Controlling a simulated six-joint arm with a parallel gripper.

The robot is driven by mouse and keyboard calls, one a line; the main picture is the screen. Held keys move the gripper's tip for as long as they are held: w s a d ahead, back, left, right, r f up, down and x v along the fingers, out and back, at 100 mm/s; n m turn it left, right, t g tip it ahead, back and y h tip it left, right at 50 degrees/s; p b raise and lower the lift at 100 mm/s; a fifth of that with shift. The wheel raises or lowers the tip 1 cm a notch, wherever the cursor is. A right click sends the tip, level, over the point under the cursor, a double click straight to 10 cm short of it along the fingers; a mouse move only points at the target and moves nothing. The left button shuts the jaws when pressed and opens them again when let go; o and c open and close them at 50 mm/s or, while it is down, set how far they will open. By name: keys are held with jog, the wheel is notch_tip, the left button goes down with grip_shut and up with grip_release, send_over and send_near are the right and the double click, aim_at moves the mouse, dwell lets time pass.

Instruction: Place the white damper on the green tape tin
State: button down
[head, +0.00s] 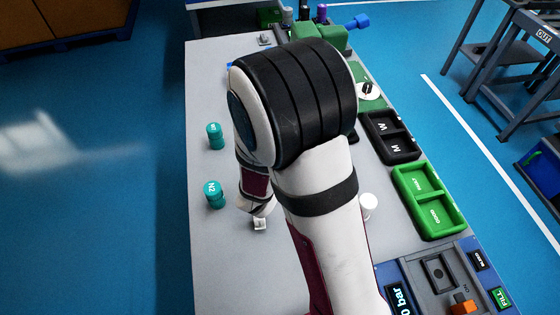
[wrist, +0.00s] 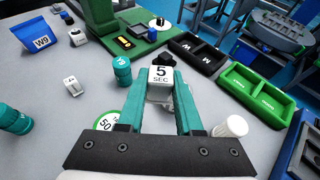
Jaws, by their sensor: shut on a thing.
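My gripper (wrist: 161,92) is shut on a small white block marked "5 S" (wrist: 161,76), which I take as the white damper. The block sits between the two teal fingertips in the wrist view, with a dark part showing behind it. A round white and green disc marked "50" (wrist: 106,121), which looks like the green tape tin, lies on the grey table left of the left finger. It is partly hidden by my gripper, and nothing shows on its visible top. In the head view my arm hides the tin, and I cannot make out the damper there.
Teal cylinders (wrist: 122,70) (head: 215,195) stand on the table (head: 210,260). A white cylinder (wrist: 230,127) stands right of my gripper. Black (head: 390,137) and green (head: 430,200) trays line the right.

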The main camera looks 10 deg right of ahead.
jog(key=w+a+f, duration=0.1)
jog(key=a, duration=0.1)
jog(key=w+a+f, duration=0.1)
jog(key=a+f, duration=0.1)
jog(key=w+a+f, duration=0.2)
jog(key=shift+a, duration=0.4)
jog(key=shift+w+f, duration=0.1)
jog(key=shift+f, duration=1.85)
jog(key=c, duration=0.6)
grip_release()
jog(key=shift+f, duration=0.1)
